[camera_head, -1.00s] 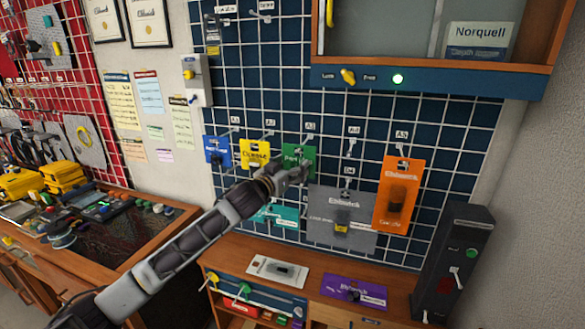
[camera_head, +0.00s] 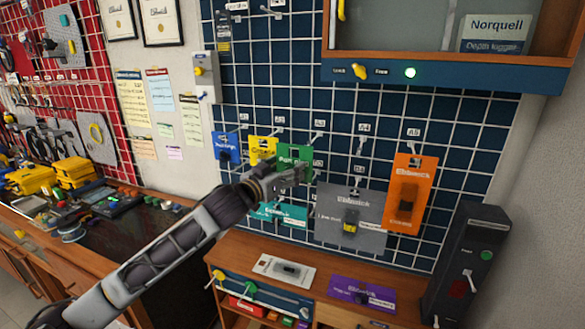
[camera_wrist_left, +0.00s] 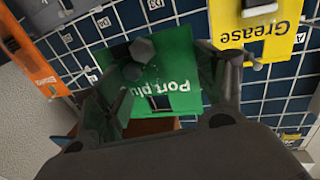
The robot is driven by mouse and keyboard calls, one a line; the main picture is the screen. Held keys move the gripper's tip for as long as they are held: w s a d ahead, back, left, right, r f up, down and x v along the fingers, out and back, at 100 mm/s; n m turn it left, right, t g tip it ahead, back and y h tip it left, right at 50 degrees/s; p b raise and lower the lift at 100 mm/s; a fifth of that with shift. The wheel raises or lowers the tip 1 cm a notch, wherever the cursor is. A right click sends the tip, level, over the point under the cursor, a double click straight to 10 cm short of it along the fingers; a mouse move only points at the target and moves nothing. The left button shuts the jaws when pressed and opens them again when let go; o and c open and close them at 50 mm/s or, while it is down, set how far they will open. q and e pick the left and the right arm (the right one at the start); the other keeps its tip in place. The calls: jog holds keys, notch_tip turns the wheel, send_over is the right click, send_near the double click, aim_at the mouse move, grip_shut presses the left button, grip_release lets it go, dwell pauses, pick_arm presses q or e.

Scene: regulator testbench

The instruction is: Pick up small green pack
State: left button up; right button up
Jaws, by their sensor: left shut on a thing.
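The small green pack (camera_head: 293,155), with white lettering, is in front of the blue pegboard, below and left of the A3 tag, slightly tilted. My left gripper (camera_head: 298,174) is shut on the lower part of the green pack and hides some of it. In the left wrist view the green pack (camera_wrist_left: 178,65) reads "Port plu…" upside down, between the two dark fingers of the left gripper (camera_wrist_left: 172,75). I cannot tell whether its hanging hole is clear of the hook. My right gripper is not in view.
A yellow pack (camera_head: 262,148) hangs close on the left, with a blue pack (camera_head: 227,147) beyond it. A teal pack (camera_head: 283,215) hangs below. A large grey pack (camera_head: 350,213) and an orange pack (camera_head: 410,190) hang on the right. A wooden bench (camera_head: 315,285) stands beneath.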

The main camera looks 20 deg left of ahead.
pick_arm(q)
jog(key=b+v, duration=0.2)
jog(key=v, duration=0.7)
jog(key=shift+s, duration=0.35)
jog(key=shift+a, duration=0.1)
dwell(1.2)
